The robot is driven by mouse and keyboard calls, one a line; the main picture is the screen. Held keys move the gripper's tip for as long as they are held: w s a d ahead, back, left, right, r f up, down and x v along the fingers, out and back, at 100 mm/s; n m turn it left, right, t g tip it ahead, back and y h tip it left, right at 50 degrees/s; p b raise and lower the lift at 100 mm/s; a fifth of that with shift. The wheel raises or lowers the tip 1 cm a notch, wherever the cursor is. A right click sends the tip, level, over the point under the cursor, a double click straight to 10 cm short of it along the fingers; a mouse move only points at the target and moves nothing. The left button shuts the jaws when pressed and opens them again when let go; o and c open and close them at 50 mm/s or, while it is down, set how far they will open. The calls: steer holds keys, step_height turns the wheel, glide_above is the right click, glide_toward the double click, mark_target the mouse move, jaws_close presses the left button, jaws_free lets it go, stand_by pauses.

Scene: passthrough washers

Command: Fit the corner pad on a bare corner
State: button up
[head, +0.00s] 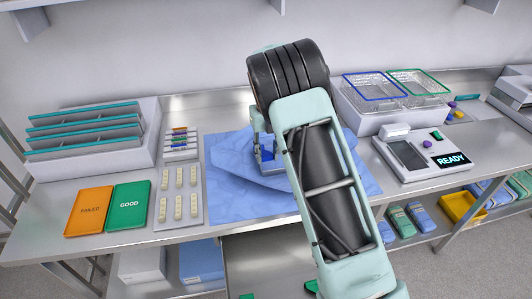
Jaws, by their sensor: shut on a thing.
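My gripper (265,158) is over the blue wrap (235,195) in the middle of the bench, largely hidden behind my own arm. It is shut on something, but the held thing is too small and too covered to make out. A raised, blue-covered shape (238,166) lies on the wrap under and beside the gripper. Its corners are mostly hidden by my arm, so I cannot tell which are bare. A white card (186,216) with several small beige pieces (179,208), possibly corner pads, lies left of the wrap.
An orange FAILED card (89,211) and a green GOOD card (129,206) lie at the left front. A rack (95,170) stands behind them. Right of the wrap are a device reading READY (450,160) and clear bins (400,88). Bare bench shows around the wrap.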

steer(key=shift+w+a+f+m, duration=0.1)
steer(key=shift+a+f+m, duration=0.1)
steer(key=shift+m, duration=0.2)
steer(key=shift+f, duration=0.15)
steer(key=shift+f+b, duration=1.95)
steer(key=shift+f, duration=0.85)
steer(key=shift+o, duration=0.2)
steer(key=shift+s+f, duration=0.25)
steer(key=shift+f, duration=0.25)
steer(key=shift+c, duration=0.2)
steer(key=o, duration=0.9)
steer(key=shift+w+f, duration=0.1)
steer(key=shift+f, duration=0.1)
steer(key=shift+r, duration=0.15)
steer(key=shift+r, duration=0.15)
